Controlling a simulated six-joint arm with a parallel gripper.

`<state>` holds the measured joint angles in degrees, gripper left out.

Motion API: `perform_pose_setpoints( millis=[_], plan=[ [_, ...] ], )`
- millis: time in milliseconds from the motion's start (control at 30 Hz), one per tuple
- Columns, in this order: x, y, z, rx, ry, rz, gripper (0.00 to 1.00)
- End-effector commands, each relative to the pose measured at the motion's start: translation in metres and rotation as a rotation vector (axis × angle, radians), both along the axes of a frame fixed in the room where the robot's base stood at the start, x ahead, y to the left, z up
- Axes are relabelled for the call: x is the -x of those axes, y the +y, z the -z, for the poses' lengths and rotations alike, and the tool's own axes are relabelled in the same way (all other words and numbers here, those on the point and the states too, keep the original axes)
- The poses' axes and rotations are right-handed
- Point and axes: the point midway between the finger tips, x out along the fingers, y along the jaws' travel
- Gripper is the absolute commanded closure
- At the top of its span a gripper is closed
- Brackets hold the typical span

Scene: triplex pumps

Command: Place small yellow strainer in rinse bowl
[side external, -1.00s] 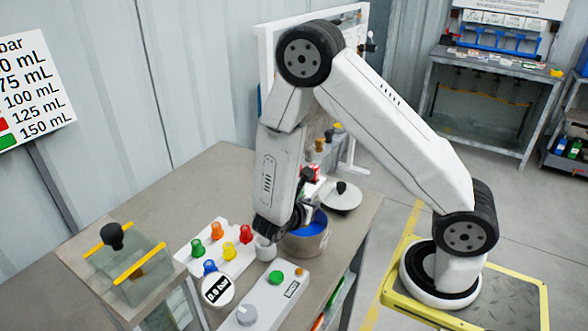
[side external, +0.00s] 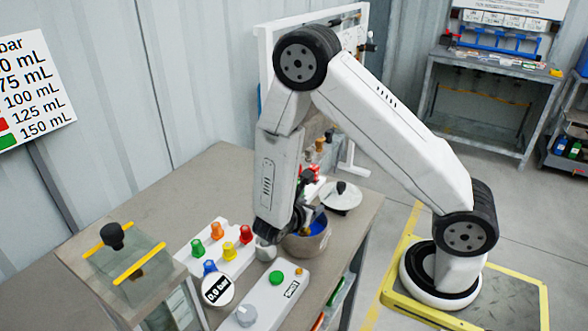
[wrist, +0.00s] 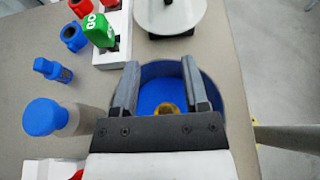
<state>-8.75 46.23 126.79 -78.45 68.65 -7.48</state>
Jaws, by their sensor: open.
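The rinse bowl (side external: 312,243) is a tan round bowl with a blue inside, standing on the bench below my gripper. In the wrist view its blue inside (wrist: 160,90) shows between my fingers. A small yellow thing, apparently the small yellow strainer (wrist: 166,107), shows against the blue inside the bowl, partly hidden by my gripper's body. My gripper (wrist: 160,68) is open, its two grey fingers apart over the bowl with nothing clasped between them. In the side view my wrist hides part of the bowl and the fingers are hard to make out.
A white pan lid (side external: 341,196) lies behind the bowl. A white plate with coloured knobs (side external: 229,250) and a control box with a green button (side external: 276,277) stand to the left and front. A blue-capped bottle (wrist: 43,116) stands left in the wrist view.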

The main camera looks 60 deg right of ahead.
Motion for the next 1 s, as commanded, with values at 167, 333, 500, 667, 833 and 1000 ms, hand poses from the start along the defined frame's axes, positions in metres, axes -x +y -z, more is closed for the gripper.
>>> perform_pose_setpoints(
  millis=[167, 333, 500, 667, 833, 1000],
  plan=[
    [0.000, 0.000, -0.005, 0.000, -0.001, 0.000, 0.43],
    [-0.001, 0.006, -0.014, 0.001, -0.002, -0.004, 0.43],
    [-0.001, 0.027, -0.023, 0.000, -0.003, -0.005, 0.43],
    [-0.001, 0.050, -0.032, 0.000, -0.004, -0.005, 0.43],
    [-0.001, 0.074, -0.042, 0.001, -0.004, -0.005, 0.43],
    [-0.001, 0.094, -0.051, 0.001, -0.004, -0.004, 0.43]
  ],
)
